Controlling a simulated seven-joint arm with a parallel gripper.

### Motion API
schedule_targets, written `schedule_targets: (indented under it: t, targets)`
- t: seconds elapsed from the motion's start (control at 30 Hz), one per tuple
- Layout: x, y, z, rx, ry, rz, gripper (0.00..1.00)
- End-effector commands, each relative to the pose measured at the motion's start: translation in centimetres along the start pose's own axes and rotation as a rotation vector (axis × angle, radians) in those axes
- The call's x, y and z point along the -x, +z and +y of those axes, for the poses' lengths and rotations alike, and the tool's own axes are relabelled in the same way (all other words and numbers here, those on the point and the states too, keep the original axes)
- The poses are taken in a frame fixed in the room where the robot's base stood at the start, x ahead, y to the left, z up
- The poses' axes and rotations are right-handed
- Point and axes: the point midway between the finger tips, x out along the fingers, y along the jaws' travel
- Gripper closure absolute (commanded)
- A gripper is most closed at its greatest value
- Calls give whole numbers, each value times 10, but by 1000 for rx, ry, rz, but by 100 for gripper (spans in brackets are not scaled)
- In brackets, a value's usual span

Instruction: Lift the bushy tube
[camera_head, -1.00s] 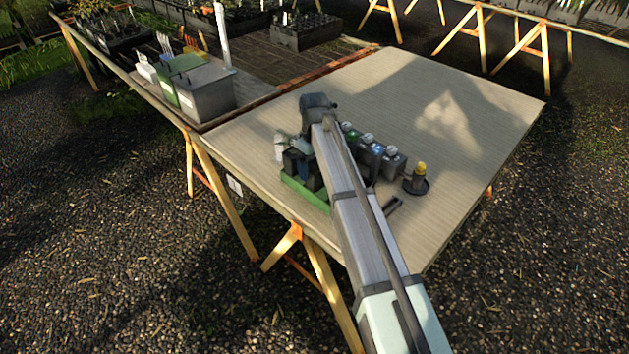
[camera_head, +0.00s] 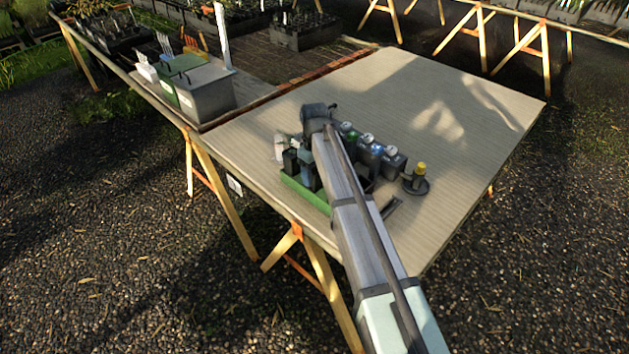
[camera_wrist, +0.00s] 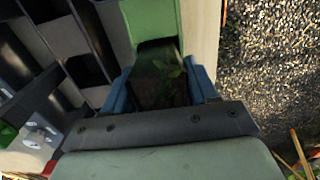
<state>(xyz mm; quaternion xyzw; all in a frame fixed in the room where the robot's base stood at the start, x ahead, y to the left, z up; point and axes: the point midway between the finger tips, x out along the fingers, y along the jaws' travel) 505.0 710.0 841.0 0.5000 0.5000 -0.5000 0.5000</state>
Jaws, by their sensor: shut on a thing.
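The bushy tube (camera_wrist: 160,92), a dark pot-like tube with green leaves at its top, sits between my fingers in the wrist view. My gripper (camera_wrist: 162,90) is shut on it, with a blue finger on each side. The green tray (camera_wrist: 150,18) lies just beyond the tube, with a dark opening close to it. In the head view, the green tray (camera_head: 305,192) holds dark tubes at the table's near edge. My arm hides most of the tray there, and I cannot tell whether the held tube is clear of it.
Grey and green bins (camera_head: 205,92) stand at the back left. The wooden table (camera_head: 450,90) is clear towards the back right.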

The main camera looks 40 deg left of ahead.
Motion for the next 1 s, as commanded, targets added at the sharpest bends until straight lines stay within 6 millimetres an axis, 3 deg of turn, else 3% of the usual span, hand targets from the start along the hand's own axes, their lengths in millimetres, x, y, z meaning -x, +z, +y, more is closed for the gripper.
schedule_targets:
  t: [0.1, 0.43, 1.0]
  targets:
    - [0, 0, 0, 0, 0, 0, 78]
    - [7, 0, 0, 0, 1, 1, 78]
    - [91, 0, 1, -1, 1, 1, 78]
